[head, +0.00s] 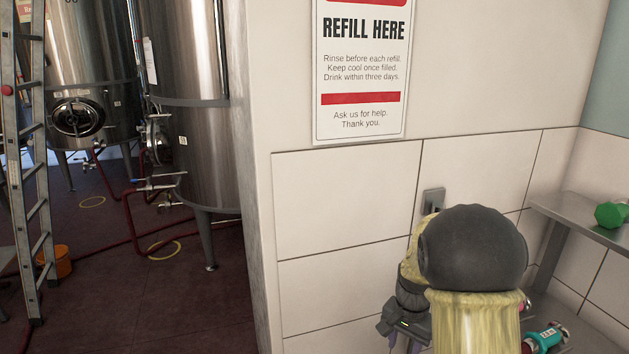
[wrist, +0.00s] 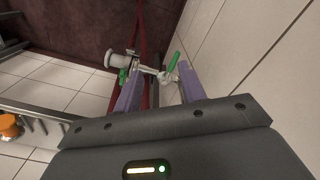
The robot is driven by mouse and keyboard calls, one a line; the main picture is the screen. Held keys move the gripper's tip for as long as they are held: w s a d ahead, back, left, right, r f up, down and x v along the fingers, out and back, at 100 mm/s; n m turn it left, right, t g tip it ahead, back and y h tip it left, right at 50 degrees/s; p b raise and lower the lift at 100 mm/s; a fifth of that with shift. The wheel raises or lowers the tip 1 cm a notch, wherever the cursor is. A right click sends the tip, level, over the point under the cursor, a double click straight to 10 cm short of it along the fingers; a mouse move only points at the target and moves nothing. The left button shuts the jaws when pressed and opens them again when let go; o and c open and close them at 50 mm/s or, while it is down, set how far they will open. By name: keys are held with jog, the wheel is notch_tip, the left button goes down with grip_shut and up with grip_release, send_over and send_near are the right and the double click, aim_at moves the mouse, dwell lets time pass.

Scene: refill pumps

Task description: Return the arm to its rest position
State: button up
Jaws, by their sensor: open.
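My arm shows at the lower right of the head view, with a dark rounded joint and a pale yellow link in front of the tiled wall. My gripper (head: 402,338) is partly hidden there by my own arm and the bottom picture edge. In the wrist view my gripper (wrist: 158,72) shows two purple-grey fingers standing apart with nothing held between them. A metal tap fitting with green handles (wrist: 150,73) appears beyond the fingertips. Whether it touches them I cannot tell, but it looks farther off.
A tiled wall (head: 345,205) stands close behind my arm, carrying a refill sign (head: 362,100). A metal shelf (head: 570,212) holding a green object (head: 611,214) is at right. A teal fitting (head: 545,338) is near my arm. Steel tanks (head: 195,130) and a ladder (head: 37,150) stand left.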

jog(key=s+a+r+n+t+p, duration=0.1)
jog(key=s+a+r+n, duration=0.1)
jog(key=s, duration=0.5)
jog(key=s+a+r+n+t+p, duration=0.1)
jog(key=s+a+r+n, duration=0.2)
jog(key=s+r+n, duration=0.2)
jog(key=s+n, duration=0.1)
jog(key=s, duration=0.2)
jog(key=shift+s+r+p, duration=0.2)
jog(key=shift+s+p, duration=0.05)
jog(key=shift+p, duration=0.1)
jog(key=shift+c, duration=0.5)
